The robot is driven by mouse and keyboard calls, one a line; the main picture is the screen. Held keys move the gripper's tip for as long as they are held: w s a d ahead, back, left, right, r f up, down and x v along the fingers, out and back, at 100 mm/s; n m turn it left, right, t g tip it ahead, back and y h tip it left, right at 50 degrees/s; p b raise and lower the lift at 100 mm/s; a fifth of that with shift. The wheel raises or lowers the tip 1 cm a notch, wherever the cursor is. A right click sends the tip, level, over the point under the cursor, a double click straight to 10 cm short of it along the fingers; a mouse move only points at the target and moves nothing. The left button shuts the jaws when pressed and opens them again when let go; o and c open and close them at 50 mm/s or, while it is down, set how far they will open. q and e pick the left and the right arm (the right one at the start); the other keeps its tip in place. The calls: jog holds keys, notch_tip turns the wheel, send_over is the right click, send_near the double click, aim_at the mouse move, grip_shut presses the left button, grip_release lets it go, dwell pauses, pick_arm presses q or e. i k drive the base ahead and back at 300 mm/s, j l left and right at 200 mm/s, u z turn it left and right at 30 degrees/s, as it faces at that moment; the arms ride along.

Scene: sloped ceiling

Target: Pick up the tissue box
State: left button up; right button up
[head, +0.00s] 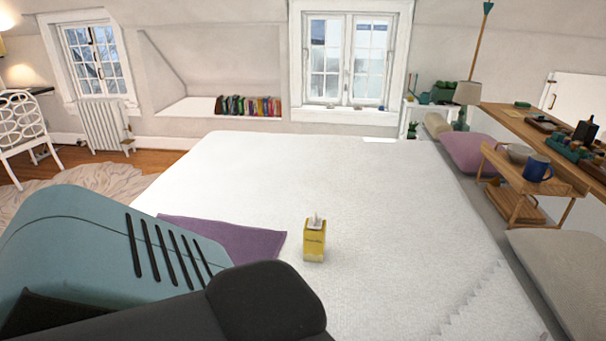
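A yellow tissue box (314,242) with a white tissue sticking out of its top stands upright on the white bed-like surface (330,180), near the middle of the head view. Nothing touches it. A teal and black part of my own arm comes in from the lower left and ends short of the box, in front and to its left. No fingertips show on it. I see neither my left nor my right gripper.
A purple cloth (228,238) lies left of the box, partly hidden by my arm. The white surface behind and right of the box is clear. A wooden shelf (540,172) with a blue mug (536,168) and grey and pink cushions line the right side.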

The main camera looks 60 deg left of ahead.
aim_at(313, 240)
jog(key=k+j, duration=0.15)
jog(key=j, duration=0.15)
jog(key=k+j, duration=0.15)
jog(key=j, duration=0.2)
jog(key=k+j, duration=0.15)
jog(key=j, duration=0.15)
jog(key=k+j, duration=0.15)
jog(key=j, duration=0.2)
